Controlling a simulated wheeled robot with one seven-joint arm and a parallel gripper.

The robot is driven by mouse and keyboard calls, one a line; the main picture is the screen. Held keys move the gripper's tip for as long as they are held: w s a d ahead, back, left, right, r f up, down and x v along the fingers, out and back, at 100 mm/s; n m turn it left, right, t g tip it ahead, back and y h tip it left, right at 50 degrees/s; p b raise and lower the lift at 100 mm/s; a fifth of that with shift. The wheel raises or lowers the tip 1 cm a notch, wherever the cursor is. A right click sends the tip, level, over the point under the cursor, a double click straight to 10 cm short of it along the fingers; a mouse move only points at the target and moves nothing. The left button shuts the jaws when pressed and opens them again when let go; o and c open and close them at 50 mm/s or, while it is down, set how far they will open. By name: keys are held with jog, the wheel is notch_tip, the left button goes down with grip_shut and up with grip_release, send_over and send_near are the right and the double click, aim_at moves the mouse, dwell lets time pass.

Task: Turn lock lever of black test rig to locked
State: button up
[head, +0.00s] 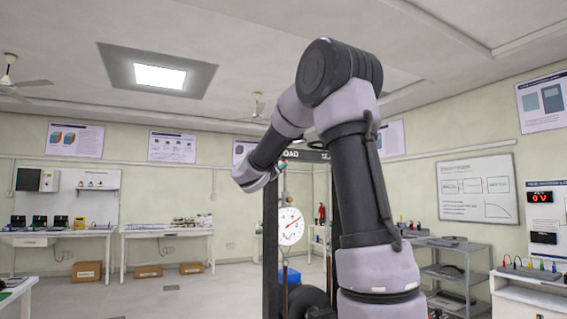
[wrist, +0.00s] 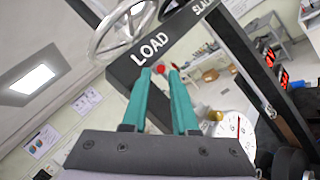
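The black test rig (head: 271,235) stands behind my arm in the head view, partly hidden by it. In the wrist view its crossbeam (wrist: 195,32) carries the words LOAD and SLACK, cut off at the edge. A small red knob (wrist: 161,69) shows between the fingertips, just below the beam; it may be the end of the lock lever, but the lever itself is not clear. My gripper (wrist: 160,73) has two teal fingers, apart and open, pointing at the beam. I cannot tell whether they touch the knob.
A handwheel (wrist: 123,27) sits above the beam, left of the fingers. A white dial gauge (head: 290,226) hangs in the rig below the beam; a brass-coloured fitting (wrist: 214,115) is beside it. A grey shelf (head: 455,270) stands to the right, benches at the back left.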

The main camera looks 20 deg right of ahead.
aim_at(284, 161)
jog(key=shift+x, duration=2.25)
jog(key=shift+s, duration=0.1)
grip_shut()
